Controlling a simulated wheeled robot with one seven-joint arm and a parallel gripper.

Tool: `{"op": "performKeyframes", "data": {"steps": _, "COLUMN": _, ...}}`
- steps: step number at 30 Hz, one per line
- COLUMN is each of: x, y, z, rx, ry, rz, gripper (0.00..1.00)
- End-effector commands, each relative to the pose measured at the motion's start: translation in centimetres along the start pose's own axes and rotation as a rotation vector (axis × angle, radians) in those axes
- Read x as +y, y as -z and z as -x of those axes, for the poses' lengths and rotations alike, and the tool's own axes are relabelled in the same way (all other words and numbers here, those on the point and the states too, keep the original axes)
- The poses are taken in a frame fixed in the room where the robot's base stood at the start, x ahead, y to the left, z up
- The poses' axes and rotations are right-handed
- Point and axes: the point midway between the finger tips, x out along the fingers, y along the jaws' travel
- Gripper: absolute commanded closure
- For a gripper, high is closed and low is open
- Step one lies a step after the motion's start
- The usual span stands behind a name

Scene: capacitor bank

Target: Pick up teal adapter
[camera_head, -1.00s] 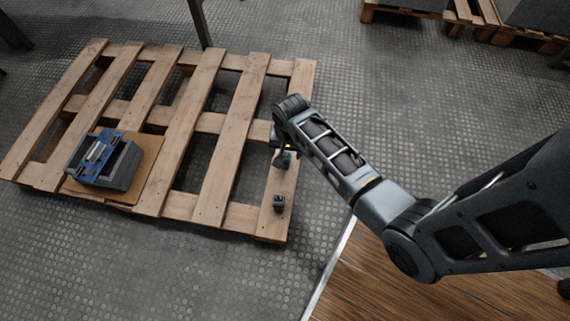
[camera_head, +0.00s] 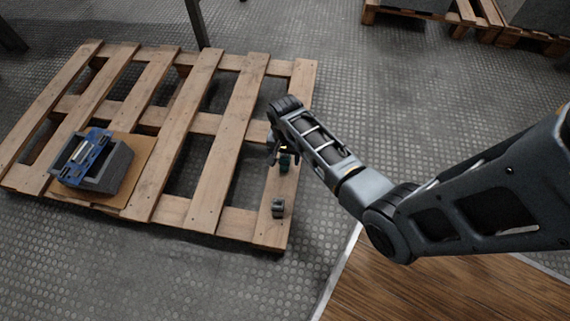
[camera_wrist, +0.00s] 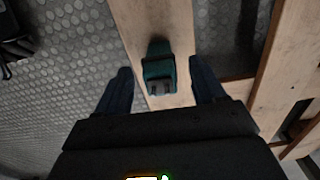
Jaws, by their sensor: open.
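The teal adapter (camera_wrist: 158,70) stands on a pallet plank in the wrist view. It lies ahead of and between the two fingers of my gripper (camera_wrist: 163,84), which is open and empty. A gap shows between the adapter and each finger. In the head view the teal adapter (camera_head: 284,163) is partly hidden by my arm, on the right end plank of the wooden pallet (camera_head: 205,130). My gripper (camera_head: 275,152) is just beside it there, small and dark.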

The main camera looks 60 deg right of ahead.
Motion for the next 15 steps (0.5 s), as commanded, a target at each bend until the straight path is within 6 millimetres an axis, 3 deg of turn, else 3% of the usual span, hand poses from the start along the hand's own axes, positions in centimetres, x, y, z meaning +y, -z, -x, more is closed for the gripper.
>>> {"op": "performKeyframes", "data": {"steps": 7, "x": -0.03, "y": 0.02, "z": -0.24, "rx": 0.001, "ry": 0.001, "rz": 0.000, "gripper": 0.31}}
{"op": "performKeyframes", "data": {"steps": 15, "x": -0.02, "y": 0.02, "z": -0.23, "rx": 0.001, "ry": 0.001, "rz": 0.000, "gripper": 0.57}}
